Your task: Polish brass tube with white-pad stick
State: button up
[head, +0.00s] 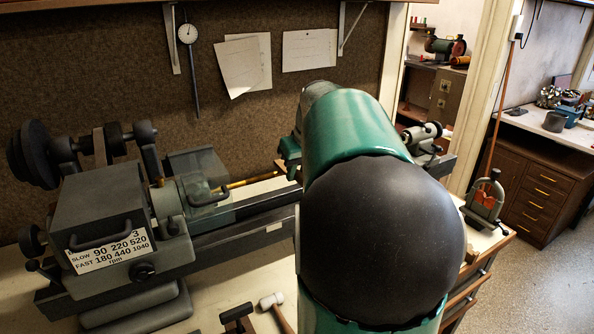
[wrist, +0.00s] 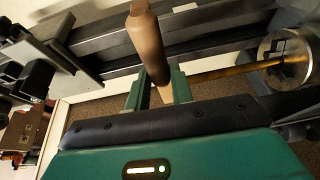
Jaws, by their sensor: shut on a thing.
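The brass tube (head: 250,180) runs right from the lathe's chuck, and its right end is hidden behind my arm in the head view. In the wrist view the tube (wrist: 222,72) comes out of the round chuck (wrist: 287,60) and passes close beside my gripper's right finger. My gripper (wrist: 158,82) is shut on a brown stick (wrist: 148,40), which stands across the jaws. Its shaft is darker brown and its end between the fingers is paler. I cannot make out the white pad, or whether the stick touches the tube. My arm mostly hides the gripper in the head view.
The grey lathe (head: 110,205) fills the left, with its bed (head: 235,232) running right. A white-headed mallet (head: 271,300) and a dark-headed tool (head: 237,312) lie on the bench front. A green and red fixture (head: 483,200) stands at the right end.

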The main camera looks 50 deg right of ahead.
jog(key=shift+a, duration=0.2)
dwell(0.4)
jog(key=shift+s+a+r, duration=0.3)
jog(key=shift+s+r, duration=0.45)
jog(key=shift+s, duration=0.2)
jog(key=shift+s+a+r, duration=0.3)
jog(key=shift+s+r, duration=0.45)
jog(key=shift+s, duration=0.2)
jog(key=shift+w, duration=0.15)
